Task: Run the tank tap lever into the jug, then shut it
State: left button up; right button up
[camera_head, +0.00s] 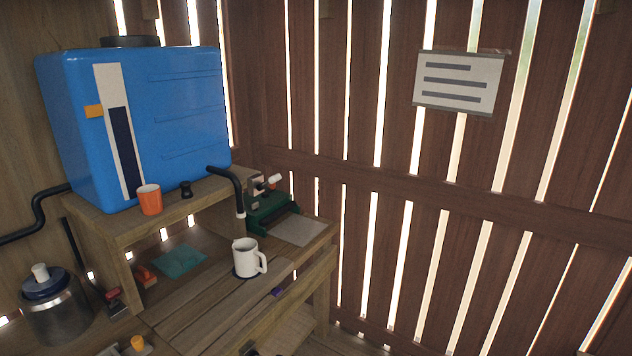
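The blue tank (185,110) stands on a raised wooden shelf at the left, with a white level strip (108,88) that is dark over its lower part. A black spout pipe (232,180) leaves the tank's lower right and bends down, its pale tip above the white jug (243,259). The jug stands upright on a dark round mat, handle to the right. No stream shows between tip and jug; the jug's inside is not clear. A small black knob (186,189) sits before the tank; I cannot tell whether it is the tap lever. Neither gripper is in view.
An orange cup (149,199) stands on the tank shelf's front edge. A green device (268,209) with a white-ended handle stands behind the jug. A teal cloth (180,261) lies under the shelf. A metal canister (55,309) is at lower left.

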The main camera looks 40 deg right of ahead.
aim_at(275, 178)
jog(key=z, duration=1.25)
